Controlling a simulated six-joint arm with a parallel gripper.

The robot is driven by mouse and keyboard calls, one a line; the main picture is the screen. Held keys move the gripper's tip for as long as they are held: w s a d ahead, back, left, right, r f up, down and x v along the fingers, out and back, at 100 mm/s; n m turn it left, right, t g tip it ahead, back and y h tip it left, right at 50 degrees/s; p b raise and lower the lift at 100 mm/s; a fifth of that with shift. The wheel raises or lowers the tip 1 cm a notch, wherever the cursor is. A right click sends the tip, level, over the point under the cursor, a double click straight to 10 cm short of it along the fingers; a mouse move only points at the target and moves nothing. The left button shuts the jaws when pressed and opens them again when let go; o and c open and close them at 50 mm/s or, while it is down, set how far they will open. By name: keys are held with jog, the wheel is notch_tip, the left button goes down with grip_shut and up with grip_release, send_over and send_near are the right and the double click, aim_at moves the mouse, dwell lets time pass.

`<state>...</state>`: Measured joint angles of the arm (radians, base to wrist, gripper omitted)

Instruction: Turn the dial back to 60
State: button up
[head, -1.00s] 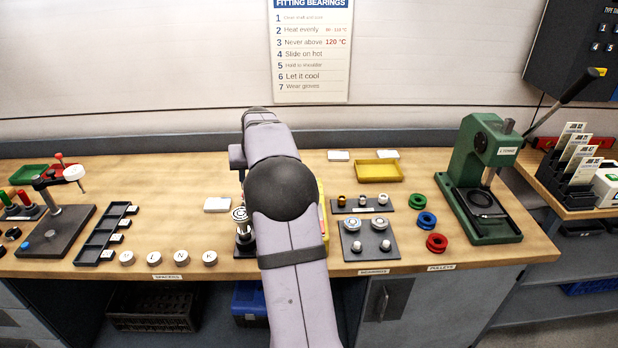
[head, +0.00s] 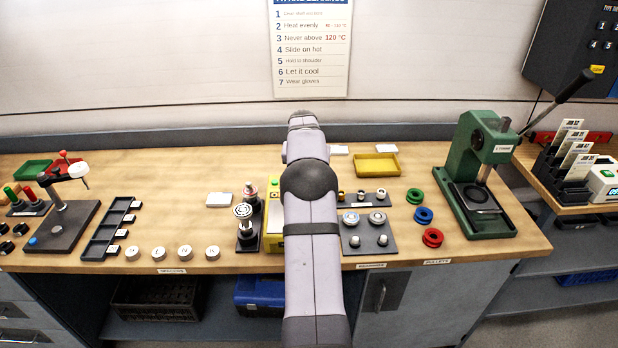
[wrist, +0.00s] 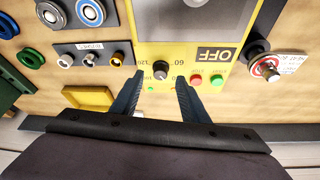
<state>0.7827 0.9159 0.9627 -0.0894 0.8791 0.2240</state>
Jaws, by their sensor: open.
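The dial (wrist: 160,70) is a small black knob on the front of a yellow machine (wrist: 215,55), seen upside down in the wrist view. Inverted number marks, among them 60, stand around it; its pointer is too small to read. My gripper (wrist: 159,80) is open, its two dark fingers on either side of the dial with gaps between them and the knob. I cannot tell whether they are at the knob's height. In the head view my arm hides the gripper, the dial and most of the yellow machine (head: 274,222).
Red and green buttons (wrist: 206,80) and an OFF plate (wrist: 215,55) are close beside the right finger. A red-topped post (wrist: 265,68) stands further right. A green press (head: 485,180) stands at the right.

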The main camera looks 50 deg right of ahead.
jog(key=shift+p+x, duration=0.5)
jog(key=shift+x, duration=1.05)
jog(key=shift+r, duration=0.1)
jog(key=c, duration=1)
jog(key=shift+n, duration=0.3)
jog(key=n+y, duration=0.1)
jog(key=n, duration=0.2)
jog(key=n+t, duration=0.1)
jog(key=n, duration=0.1)
jog(key=shift+s+d+n+t+y, duration=0.15)
jog(key=shift+d+n+t+y, duration=0.15)
jog(key=shift+n+y, duration=0.1)
jog(key=shift+r+n+y+p, duration=0.1)
jog(key=shift+n+y+p, duration=0.4)
jog(key=shift+n, duration=0.6)
jog(key=shift+n+p, duration=0.5)
jog(key=shift+p, duration=0.2)
jog(key=shift+n+y+p, duration=0.4)
jog(key=shift+n+p, duration=0.3)
jog(key=shift+p, duration=0.15)
